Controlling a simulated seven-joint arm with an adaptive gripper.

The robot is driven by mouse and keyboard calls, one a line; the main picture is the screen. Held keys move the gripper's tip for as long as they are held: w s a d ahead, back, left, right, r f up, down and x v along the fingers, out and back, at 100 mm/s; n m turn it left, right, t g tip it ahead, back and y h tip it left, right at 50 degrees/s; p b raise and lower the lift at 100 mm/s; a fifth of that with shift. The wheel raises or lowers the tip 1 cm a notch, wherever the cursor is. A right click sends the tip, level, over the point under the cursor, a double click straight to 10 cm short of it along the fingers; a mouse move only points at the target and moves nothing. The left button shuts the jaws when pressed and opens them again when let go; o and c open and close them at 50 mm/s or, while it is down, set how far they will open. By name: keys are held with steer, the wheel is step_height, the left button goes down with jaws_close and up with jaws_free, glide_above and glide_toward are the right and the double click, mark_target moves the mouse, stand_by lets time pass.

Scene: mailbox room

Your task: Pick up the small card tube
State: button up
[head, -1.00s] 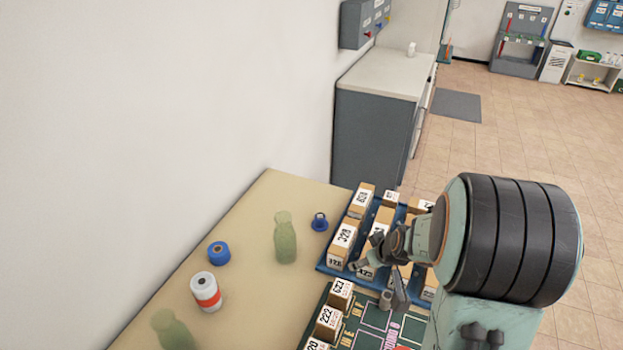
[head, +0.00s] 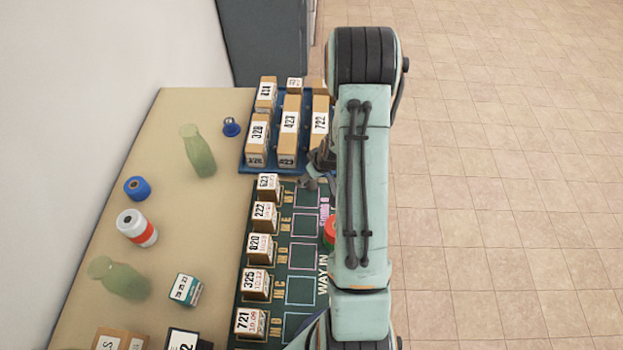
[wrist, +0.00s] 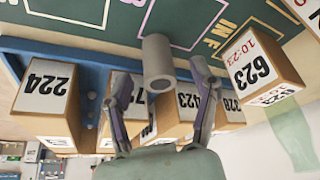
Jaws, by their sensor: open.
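The small card tube (wrist: 157,60) is a plain grey cylinder on the dark green board in the wrist view, with one round end facing the camera. My gripper (wrist: 161,80) is open, with one finger on each side of the tube near its facing end. I cannot tell whether either finger touches it. In the head view the gripper (head: 319,180) is low over the far end of the board, partly hidden by my arm, and the tube (head: 306,184) is only a small grey shape beside it.
A blue tray (head: 245,168) of numbered boxes stands just beyond. Several numbered boxes line the left of the green board (head: 284,194). A red-green item (head: 330,234) is partly hidden by my arm.

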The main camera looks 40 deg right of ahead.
steer(key=c, duration=0.8)
steer(key=shift+r, duration=0.15)
steer(key=shift+c, duration=0.3)
